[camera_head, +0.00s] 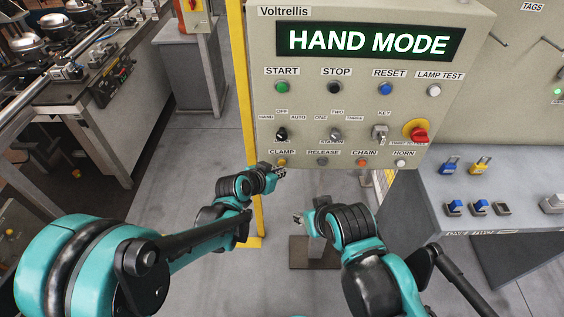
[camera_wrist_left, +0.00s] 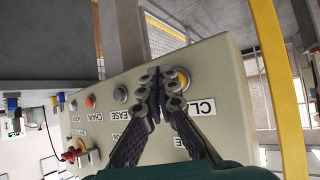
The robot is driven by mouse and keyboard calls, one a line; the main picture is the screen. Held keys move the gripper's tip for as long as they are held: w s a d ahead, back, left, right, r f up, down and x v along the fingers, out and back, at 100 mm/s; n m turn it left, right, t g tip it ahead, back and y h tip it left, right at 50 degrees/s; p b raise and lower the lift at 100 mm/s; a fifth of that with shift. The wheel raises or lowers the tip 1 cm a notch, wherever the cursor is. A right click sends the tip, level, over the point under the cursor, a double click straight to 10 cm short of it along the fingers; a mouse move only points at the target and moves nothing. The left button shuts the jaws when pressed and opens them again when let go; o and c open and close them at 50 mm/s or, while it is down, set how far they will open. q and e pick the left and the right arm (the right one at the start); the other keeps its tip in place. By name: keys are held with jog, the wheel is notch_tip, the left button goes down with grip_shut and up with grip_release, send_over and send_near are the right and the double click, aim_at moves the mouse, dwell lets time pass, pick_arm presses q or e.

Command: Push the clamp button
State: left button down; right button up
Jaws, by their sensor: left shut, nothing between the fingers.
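The clamp button (camera_head: 282,162) is a small yellow-orange button at the lower left of the grey control panel (camera_head: 262,60), under the CLAMP label. My left gripper (camera_head: 280,172) is just below it in the head view, shut and empty. In the left wrist view the panel is upside down and the clamp button (camera_wrist_left: 182,78) shows right beside the shut fingertips (camera_wrist_left: 158,82), partly hidden by a finger. I cannot tell if they touch it. My right gripper (camera_head: 298,218) hangs lower, below the panel and away from it; its jaws are too small to read.
Release (camera_head: 322,161), chain (camera_head: 362,162) and horn (camera_head: 400,163) buttons sit in the same row. A red emergency stop (camera_head: 417,133) is above right. A yellow post (camera_head: 240,100) stands close left. A bench with padlocks (camera_head: 480,164) is at right.

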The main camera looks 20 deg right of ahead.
pick_arm(q)
jog(key=shift+w, duration=0.2)
jog(key=shift+w+d, duration=0.2)
jog(key=shift+w, duration=0.3)
dwell(0.6)
jog(key=shift+s+a, duration=0.15)
jog(key=shift+s, duration=0.35)
jog(key=shift+s+a, duration=0.15)
jog(key=shift+s, duration=0.35)
jog(key=s, duration=0.2)
jog(key=s+a, duration=0.1)
jog(key=s, duration=0.2)
jog(key=shift+s+a, duration=0.3)
jog(key=shift+s, duration=0.05)
dwell(0.6)
